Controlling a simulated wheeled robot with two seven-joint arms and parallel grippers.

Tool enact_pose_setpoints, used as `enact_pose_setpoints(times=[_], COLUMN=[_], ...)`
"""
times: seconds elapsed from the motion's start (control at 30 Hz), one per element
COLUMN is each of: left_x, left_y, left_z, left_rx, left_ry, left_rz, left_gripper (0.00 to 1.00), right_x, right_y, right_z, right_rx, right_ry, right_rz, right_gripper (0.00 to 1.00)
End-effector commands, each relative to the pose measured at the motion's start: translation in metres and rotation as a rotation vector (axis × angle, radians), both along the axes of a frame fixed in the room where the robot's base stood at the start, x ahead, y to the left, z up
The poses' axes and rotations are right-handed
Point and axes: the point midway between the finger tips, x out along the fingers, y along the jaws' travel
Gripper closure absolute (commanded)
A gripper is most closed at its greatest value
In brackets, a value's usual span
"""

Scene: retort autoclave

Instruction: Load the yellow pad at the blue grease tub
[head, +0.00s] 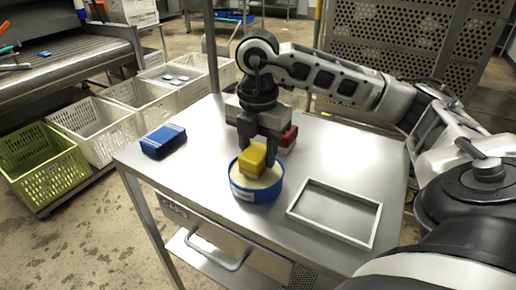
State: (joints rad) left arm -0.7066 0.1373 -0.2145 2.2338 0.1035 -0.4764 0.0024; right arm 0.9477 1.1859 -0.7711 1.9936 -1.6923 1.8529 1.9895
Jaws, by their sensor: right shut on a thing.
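The yellow pad (252,159) is between the fingers of my right gripper (258,150), which is shut on it. The pad is over the open top of the blue grease tub (256,192); its lower edge is at or just above the pale grease, and I cannot tell whether they touch. The tub stands on the steel cart top, near its front edge, and has a white label on its side. My left gripper is out of view.
On the steel cart (213,133) are a blue box-like pack (163,140) at left, a red and white block (288,139) behind the gripper and an empty shallow tray (370,242) at right. White crates (98,147) and a green crate (62,187) stand left of the cart.

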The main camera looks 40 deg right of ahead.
Motion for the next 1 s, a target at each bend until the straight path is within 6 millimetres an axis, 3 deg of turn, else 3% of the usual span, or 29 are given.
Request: enact_pose_setpoints(times=[1.0], left_x=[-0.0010], left_y=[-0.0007], left_z=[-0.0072], left_rx=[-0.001], left_ry=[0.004], left_rz=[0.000], left_gripper=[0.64], right_x=[0.0000], right_y=[0.0001], right_z=[-0.0065], right_rx=[0.000], right_ry=[0.000], right_rz=[0.000], right_gripper=[0.77])
